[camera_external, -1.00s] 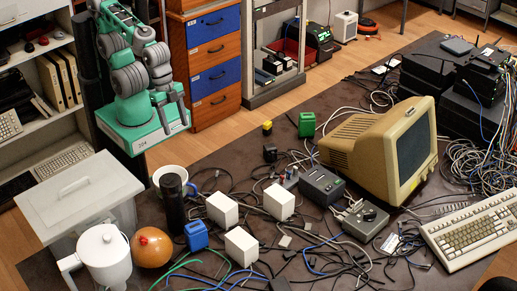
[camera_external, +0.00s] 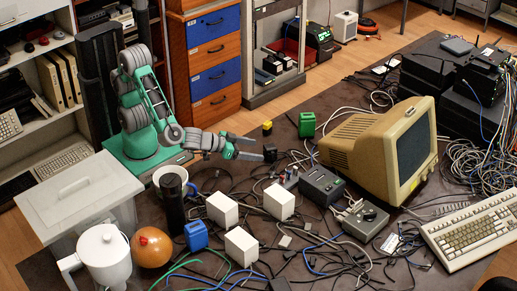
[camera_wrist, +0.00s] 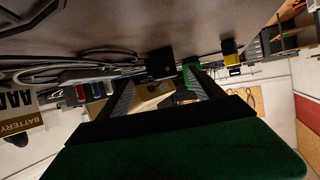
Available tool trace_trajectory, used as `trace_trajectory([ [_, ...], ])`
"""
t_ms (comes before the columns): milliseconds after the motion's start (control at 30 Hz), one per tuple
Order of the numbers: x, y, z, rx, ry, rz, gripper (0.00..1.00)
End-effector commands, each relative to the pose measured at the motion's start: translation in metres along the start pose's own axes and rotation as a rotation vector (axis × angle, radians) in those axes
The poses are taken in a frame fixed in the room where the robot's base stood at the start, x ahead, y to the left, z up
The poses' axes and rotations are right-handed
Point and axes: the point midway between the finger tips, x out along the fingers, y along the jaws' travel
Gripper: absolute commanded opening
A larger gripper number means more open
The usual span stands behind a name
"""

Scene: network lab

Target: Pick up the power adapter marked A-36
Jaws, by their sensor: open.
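Several cube-shaped adapters lie on the dark table; I cannot read an A-36 mark on any. A black one (camera_external: 270,153) is just beyond the fingertips of my gripper (camera_external: 257,149), which is open and empty, low and pointing right. In the wrist view, which looks upside down, the black cube (camera_wrist: 160,62) shows between the open fingers of my gripper (camera_wrist: 162,84). Whether the fingers touch it I cannot tell. A green block (camera_external: 306,124) and a yellow block (camera_external: 267,127) lie behind it. White cubes (camera_external: 280,202) and a blue cube (camera_external: 196,236) are nearer.
Loose cables tangle over the table. Grey boxes (camera_external: 321,186) and a beige monitor (camera_external: 345,141) stand to the right. A white bowl (camera_external: 170,171), a dark cylinder (camera_external: 172,203), an orange ball (camera_external: 151,248) and a white jug (camera_external: 103,258) are at the left.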

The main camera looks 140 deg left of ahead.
Motion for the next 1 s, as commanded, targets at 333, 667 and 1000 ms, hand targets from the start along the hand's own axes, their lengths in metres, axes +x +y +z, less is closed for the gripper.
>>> trace_trajectory([
  [333, 0.048, -0.003, -0.002, -0.011, 0.029, -0.008, 0.76],
  [667, 0.08, -0.002, -0.002, -0.011, 0.029, -0.003, 0.76],
  [1000, 0.079, -0.001, -0.002, -0.01, 0.028, -0.003, 0.57],
])
